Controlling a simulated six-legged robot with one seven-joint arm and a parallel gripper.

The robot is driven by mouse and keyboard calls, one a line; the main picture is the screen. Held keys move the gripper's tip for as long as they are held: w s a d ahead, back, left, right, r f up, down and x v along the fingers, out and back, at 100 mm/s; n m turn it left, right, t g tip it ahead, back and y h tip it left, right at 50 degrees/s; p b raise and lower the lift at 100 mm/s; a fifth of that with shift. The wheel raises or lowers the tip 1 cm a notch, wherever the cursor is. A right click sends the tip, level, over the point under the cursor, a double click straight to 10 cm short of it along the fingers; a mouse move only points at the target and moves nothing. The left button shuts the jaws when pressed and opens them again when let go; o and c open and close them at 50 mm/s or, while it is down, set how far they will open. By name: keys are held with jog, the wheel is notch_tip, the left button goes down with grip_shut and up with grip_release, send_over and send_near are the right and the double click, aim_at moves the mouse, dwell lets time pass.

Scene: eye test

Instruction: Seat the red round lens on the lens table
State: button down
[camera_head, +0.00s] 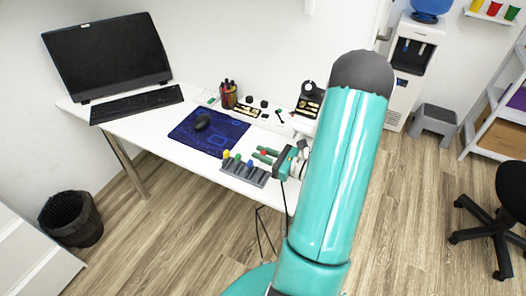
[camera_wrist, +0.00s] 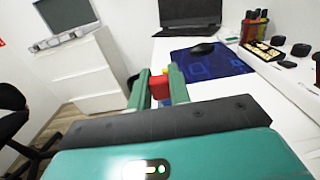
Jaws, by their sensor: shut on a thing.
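The red lens (camera_head: 264,153) is between the green fingers of my gripper (camera_head: 260,153), above the front part of the white desk. In the wrist view the red lens (camera_wrist: 159,88) shows as a red block between the two fingers of my gripper (camera_wrist: 158,72), which are shut on it. A grey rack (camera_head: 246,172) just left of and below my gripper bears yellow, green and blue pieces. A dark stand with a ring (camera_head: 308,88) is at the back right of the desk. I cannot tell for sure which thing is the lens table.
A blue mat (camera_head: 190,138) with a black mouse (camera_head: 202,122) lies left of my gripper. A pen cup (camera_head: 228,95) and a tray with black knobs (camera_head: 250,108) stand behind. A monitor (camera_head: 108,55) and keyboard (camera_head: 137,104) fill the left end. My arm hides the desk's right end.

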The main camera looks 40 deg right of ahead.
aim_at(264, 165)
jog(key=shift+f, duration=2.7)
jog(key=shift+f, duration=0.1)
jog(key=c, duration=1.2)
grip_release()
jog(key=shift+s, duration=0.1)
jog(key=v, duration=1.3)
jog(key=shift+s+d, duration=0.1)
jog(key=shift+s, duration=0.2)
